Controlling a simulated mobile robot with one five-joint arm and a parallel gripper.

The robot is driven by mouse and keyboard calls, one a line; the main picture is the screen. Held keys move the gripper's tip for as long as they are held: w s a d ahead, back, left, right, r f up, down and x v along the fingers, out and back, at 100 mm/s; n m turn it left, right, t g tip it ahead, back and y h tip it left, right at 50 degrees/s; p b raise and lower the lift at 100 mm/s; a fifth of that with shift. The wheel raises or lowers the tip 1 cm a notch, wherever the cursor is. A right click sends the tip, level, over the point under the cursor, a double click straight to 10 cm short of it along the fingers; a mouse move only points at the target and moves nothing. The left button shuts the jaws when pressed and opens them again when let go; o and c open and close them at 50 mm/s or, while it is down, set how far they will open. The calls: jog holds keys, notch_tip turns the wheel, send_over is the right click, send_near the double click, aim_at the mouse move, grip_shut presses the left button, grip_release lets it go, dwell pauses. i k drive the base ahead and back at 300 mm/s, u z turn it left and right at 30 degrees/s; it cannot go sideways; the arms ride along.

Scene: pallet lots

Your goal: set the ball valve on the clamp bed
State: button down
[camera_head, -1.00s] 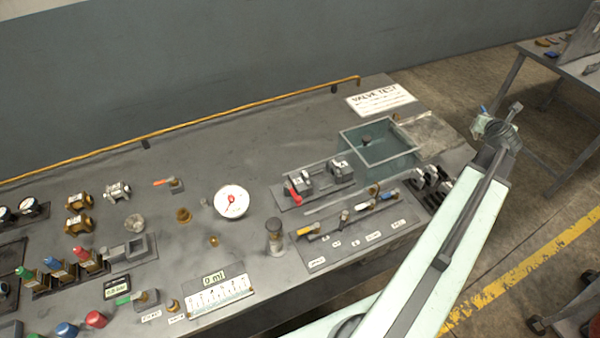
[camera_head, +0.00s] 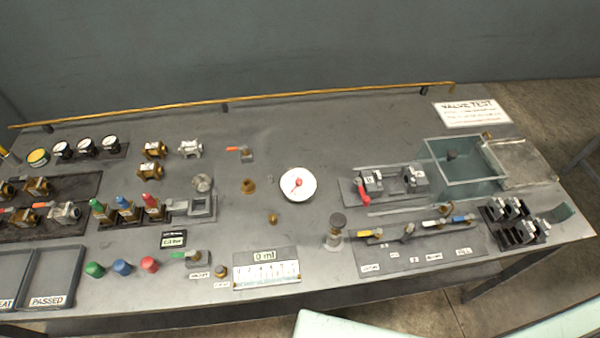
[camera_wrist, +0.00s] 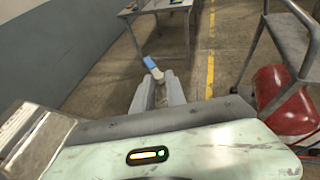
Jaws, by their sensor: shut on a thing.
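My gripper (camera_wrist: 157,92) shows in the wrist view, shut on a ball valve (camera_wrist: 157,74). The valve is small, with a blue lever pointing up and left and a pale metal body between the fingertips. Held there, it is over the floor, away from the bench. In the head view the gripper and held valve are out of frame. The clamp bed (camera_head: 395,198) is on the right half of the bench, with two grey blocks and a red handle at its left end. No valve is visible between its blocks.
A glass-walled water tank (camera_head: 465,188) stands right of the clamp bed. A row of coloured levers (camera_head: 408,232) is in front, with black holders (camera_head: 515,225) to the right. The wrist view shows a red drum (camera_wrist: 285,100) and another table (camera_wrist: 150,8).

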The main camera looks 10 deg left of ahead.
aim_at(391, 186)
jog(key=k, duration=1.75)
jog(key=u, duration=1.5)
jog(key=i, duration=1.65)
